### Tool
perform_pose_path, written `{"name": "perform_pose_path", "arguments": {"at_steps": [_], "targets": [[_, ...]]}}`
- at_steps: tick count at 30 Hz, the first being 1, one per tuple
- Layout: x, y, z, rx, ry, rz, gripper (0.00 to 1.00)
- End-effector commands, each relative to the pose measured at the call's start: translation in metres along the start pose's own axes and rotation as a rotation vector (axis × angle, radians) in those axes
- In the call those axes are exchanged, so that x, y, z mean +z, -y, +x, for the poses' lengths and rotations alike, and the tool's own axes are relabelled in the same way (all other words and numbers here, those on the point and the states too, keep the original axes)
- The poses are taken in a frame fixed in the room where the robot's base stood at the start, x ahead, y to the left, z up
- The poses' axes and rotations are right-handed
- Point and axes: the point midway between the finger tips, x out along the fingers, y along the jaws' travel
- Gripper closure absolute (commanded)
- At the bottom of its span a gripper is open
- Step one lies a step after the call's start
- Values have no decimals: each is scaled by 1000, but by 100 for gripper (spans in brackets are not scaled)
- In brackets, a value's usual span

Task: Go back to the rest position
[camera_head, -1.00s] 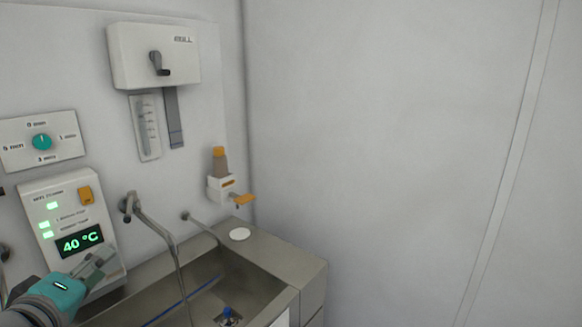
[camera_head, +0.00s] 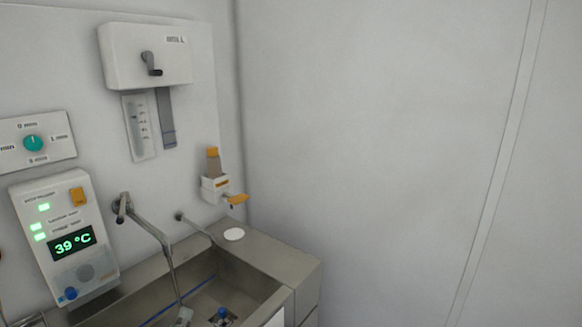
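My gripper and its teal band are not recognisable in the head view. A small pale grey shape (camera_head: 183,317) shows at the bottom edge, below the tap; I cannot tell what it is. The lower left, in front of the control panel (camera_head: 105,262), is clear of my arm. Whether my gripper holds anything is hidden.
A steel sink (camera_head: 275,262) stands against the wall at lower left, with a long tap (camera_head: 148,228) and a blue-topped part (camera_head: 222,315) in its basin. A dispenser box (camera_head: 150,55) and a dial panel (camera_head: 33,143) hang above. The right side is bare wall.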

Motion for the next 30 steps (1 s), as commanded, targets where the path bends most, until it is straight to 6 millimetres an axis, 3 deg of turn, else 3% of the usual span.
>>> {"name": "perform_pose_path", "arguments": {"at_steps": [1, 3, 14, 21, 30], "targets": [[28, 9, 1, -9, 5, 2, 63], [58, 19, 1, -19, 1, 16, 63], [196, 56, -32, -71, -6, 116, 63], [278, 74, -80, -100, 1, 223, 63], [354, 84, -162, -112, 24, 395, 63]]}}
